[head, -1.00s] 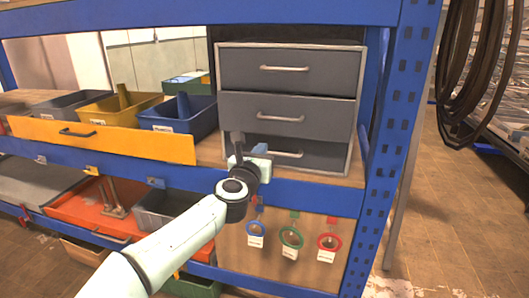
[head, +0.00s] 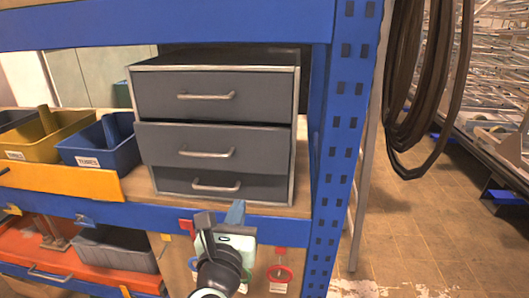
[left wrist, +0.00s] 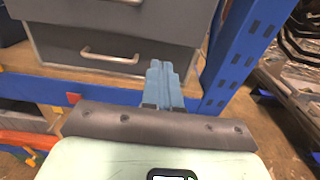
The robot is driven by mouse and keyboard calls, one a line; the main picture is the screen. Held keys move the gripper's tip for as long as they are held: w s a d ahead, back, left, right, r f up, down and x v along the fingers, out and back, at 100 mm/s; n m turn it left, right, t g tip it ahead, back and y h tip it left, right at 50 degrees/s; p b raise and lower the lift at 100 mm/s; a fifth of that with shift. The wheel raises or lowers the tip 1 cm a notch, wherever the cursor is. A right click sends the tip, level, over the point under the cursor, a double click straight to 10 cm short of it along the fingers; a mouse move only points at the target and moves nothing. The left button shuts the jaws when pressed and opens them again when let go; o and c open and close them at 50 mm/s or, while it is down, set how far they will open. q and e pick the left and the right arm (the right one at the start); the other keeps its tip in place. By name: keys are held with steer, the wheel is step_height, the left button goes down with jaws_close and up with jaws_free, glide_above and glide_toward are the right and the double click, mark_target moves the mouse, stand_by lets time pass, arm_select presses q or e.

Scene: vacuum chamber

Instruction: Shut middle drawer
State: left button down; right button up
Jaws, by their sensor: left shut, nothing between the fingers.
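A grey cabinet with three stacked drawers stands on the shelf. Its middle drawer (head: 184,139) sticks out a little past the top drawer (head: 160,95) and bottom drawer (head: 265,186). The middle drawer has a silver bar handle (head: 207,154). In the left wrist view, the middle drawer (left wrist: 175,18) overhangs the bottom drawer, and its handle is cut by the top edge. My left gripper (head: 237,211) is shut and empty, below and in front of the cabinet, apart from the drawers. Its blue fingers (left wrist: 161,68) point toward the cabinet in the left wrist view. My right gripper is out of view.
A blue perforated post (head: 334,150) rises right of the cabinet. The blue shelf beam (head: 150,213) runs below the cabinet.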

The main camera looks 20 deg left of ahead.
arm_select(q)
steer(key=p, duration=0.4)
glide_toward(251, 166)
steer(key=x, duration=0.6)
steer(key=shift+d+f, duration=0.1)
steer(key=shift+w+f, duration=0.1)
steer(key=shift+w, duration=0.35)
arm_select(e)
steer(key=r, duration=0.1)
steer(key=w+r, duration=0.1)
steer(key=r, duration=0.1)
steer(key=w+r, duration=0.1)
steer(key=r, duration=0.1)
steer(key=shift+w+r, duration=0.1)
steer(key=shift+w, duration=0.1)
arm_select(q)
steer(key=x, duration=0.3)
steer(key=shift+w+a+f, duration=0.1)
steer(key=shift+w+a, duration=0.1)
steer(key=shift+w, duration=0.2)
steer(key=shift+w+a, duration=0.1)
steer(key=shift+w, duration=0.05)
steer(key=shift+r, duration=0.3)
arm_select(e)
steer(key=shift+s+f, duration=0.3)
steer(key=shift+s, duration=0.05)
